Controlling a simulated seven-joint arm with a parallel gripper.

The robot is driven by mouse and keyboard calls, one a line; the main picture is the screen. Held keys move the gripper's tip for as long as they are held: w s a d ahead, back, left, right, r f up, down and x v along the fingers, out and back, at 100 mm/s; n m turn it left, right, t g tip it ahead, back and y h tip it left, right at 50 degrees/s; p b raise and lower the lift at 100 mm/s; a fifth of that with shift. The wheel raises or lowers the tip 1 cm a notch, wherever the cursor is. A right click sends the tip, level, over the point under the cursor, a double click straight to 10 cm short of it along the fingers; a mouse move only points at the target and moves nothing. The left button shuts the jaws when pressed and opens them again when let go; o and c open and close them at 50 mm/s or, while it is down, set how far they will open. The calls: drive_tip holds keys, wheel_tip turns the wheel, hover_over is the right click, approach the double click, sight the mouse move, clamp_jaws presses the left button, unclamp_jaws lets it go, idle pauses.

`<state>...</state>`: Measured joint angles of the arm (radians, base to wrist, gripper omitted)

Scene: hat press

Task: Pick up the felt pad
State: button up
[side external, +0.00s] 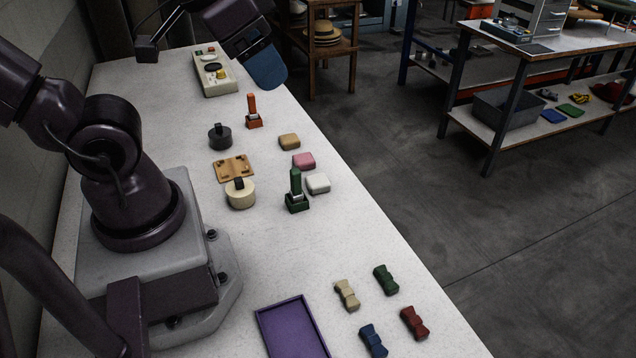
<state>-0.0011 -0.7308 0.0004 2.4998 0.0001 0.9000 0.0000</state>
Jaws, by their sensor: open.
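Three small rounded blocks that look like pads lie on the white table: a tan pad (289,142), a pink pad (304,161) and a white pad (317,184). I cannot tell which one is felt. The pink one sits between the other two, all apart from each other. My gripper (266,72) is at the top of the view, dark with a blue rounded end, up beyond the pads and well apart from them. It is open, though its fingers are hard to make out from this side.
Near the pads stand a green-handled stamp (296,191), an orange-handled stamp (253,112), a dark knobbed cylinder (220,138), a cream one (240,196) and a wooden plate (234,168). A control box (213,75) lies farther back. A purple tray (292,329) and several bow shapes (386,280) lie in front.

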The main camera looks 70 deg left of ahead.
drive_tip(key=w+a+f+n+g, duration=0.3)
drive_tip(key=w+f+g, duration=0.1)
drive_tip(key=f, duration=0.3)
drive_tip(key=n+g, duration=0.1)
drive_tip(key=n, duration=1.3)
approach(318, 180)
wheel_tip(318, 180, down, 9)
drive_tip(key=shift+w+f, duration=0.15)
drive_tip(key=shift+f, duration=0.05)
drive_tip(key=c, duration=0.7)
